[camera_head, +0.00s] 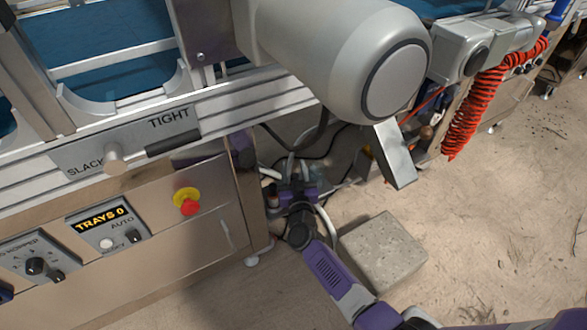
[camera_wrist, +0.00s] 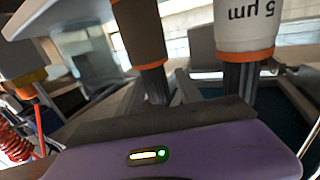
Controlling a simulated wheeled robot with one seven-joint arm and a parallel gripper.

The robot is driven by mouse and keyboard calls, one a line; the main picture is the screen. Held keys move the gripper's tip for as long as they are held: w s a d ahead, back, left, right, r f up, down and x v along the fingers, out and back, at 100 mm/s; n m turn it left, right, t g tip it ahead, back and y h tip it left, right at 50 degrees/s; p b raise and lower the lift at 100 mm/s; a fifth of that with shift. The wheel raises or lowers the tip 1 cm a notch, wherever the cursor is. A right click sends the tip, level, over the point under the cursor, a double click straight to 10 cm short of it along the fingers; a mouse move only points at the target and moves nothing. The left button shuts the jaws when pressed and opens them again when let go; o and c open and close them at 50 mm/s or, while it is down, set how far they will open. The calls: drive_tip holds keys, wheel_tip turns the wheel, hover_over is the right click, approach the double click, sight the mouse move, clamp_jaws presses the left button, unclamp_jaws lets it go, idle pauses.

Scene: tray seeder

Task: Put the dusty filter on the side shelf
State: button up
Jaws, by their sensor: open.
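In the wrist view, a brown, dirty-looking cylinder (camera_wrist: 138,32) with an orange band, apparently the dusty filter, shows at top centre. A white filter (camera_wrist: 244,22) with an orange band and upside-down "5 µm" print shows to its right. In the head view, my gripper (camera_head: 291,178) is low beside the machine's end, small and partly hidden. I cannot make out either filter or the side shelf there.
The machine's front panel (camera_head: 222,215) with a red stop button (camera_head: 187,202) is left of my arm. A grey block (camera_head: 383,252) lies on the sandy floor. A red coiled hose (camera_head: 474,108) hangs at the upper right. Cables run behind my gripper. Floor at right is clear.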

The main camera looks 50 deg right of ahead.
drive_tip(key=p+v, duration=0.5)
drive_tip(key=v, duration=0.7)
drive_tip(key=s+a+r+n+t+y, duration=0.1)
drive_tip(key=s+a+r+n+y, duration=0.15)
drive_tip(key=s+a+r, duration=0.4)
drive_tip(key=s+a+r+n+t+y, duration=0.15)
drive_tip(key=s+a+y, duration=0.25)
drive_tip(key=s, duration=0.6)
drive_tip(key=s+a+r+n+y, duration=0.25)
drive_tip(key=s+a+r, duration=0.25)
drive_tip(key=s, duration=0.3)
drive_tip(key=s+a+r+n+g+y, duration=0.1)
drive_tip(key=s+a+r+y, duration=0.1)
drive_tip(key=s+r, duration=0.4)
wheel_tip(320, 180, up, 3)
drive_tip(key=shift+a+f+g, duration=0.1)
drive_tip(key=shift+a+g, duration=0.1)
drive_tip(key=shift+g, duration=0.15)
wheel_tip(320, 180, up, 29)
drive_tip(key=p, duration=2.9)
drive_tip(key=shift+f, duration=0.2)
